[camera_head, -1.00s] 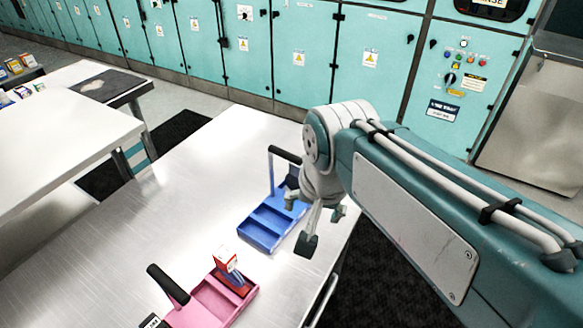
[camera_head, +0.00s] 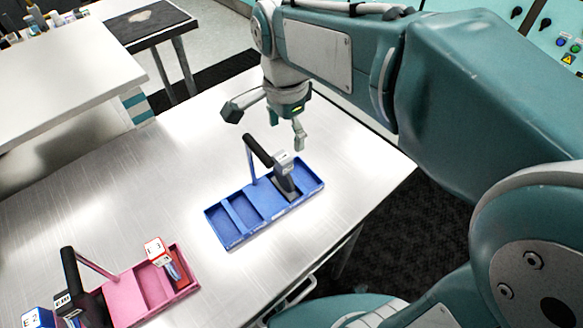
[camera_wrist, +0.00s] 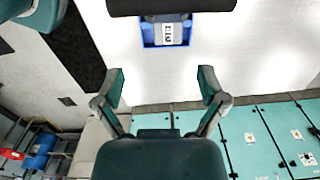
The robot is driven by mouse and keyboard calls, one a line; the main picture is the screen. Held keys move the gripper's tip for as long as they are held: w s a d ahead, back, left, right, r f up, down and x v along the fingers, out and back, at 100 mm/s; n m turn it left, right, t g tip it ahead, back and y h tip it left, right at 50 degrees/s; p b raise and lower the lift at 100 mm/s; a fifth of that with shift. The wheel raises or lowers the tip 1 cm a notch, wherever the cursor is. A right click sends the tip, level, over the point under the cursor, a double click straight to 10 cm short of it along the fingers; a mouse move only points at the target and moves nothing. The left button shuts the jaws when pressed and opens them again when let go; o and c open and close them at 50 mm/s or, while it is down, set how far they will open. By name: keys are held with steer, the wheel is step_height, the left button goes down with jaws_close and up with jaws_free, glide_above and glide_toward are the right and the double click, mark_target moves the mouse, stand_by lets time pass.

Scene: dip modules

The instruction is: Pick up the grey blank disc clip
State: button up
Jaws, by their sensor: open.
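A grey clip-like block (camera_head: 284,176), apparently the grey blank disc clip, stands in the right end compartment of the blue tray (camera_head: 230,238). Its pale top label shows in the wrist view (camera_wrist: 168,34) but is too small to read surely. My gripper (camera_head: 266,126) is open and empty, above the table behind the blue tray, apart from the block. In the wrist view my spread fingers (camera_wrist: 162,87) show below the block, with nothing between them.
The blue tray's black handle (camera_head: 257,150) rises beside the block; the other blue compartments look empty. A pink tray (camera_head: 125,303) at the lower left holds a red-and-white block (camera_head: 160,255) and has its own black handle (camera_head: 72,283). The table between the trays is clear.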

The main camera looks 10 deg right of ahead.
mark_target(283, 157)
steer(key=f, duration=0.1)
steer(key=a+f, duration=0.1)
steer(key=f, duration=0.3)
steer(key=shift+a, duration=0.3)
steer(key=f, duration=0.1)
steer(key=d+f, duration=0.1)
steer(key=f, duration=0.2)
steer(key=shift+w+d, duration=0.15)
steer(key=shift+w, duration=0.25)
steer(key=shift+f, duration=0.55)
steer(key=shift+a, duration=0.35)
steer(key=c, duration=1)
jaws_close()
steer(key=shift+d, duration=0.15)
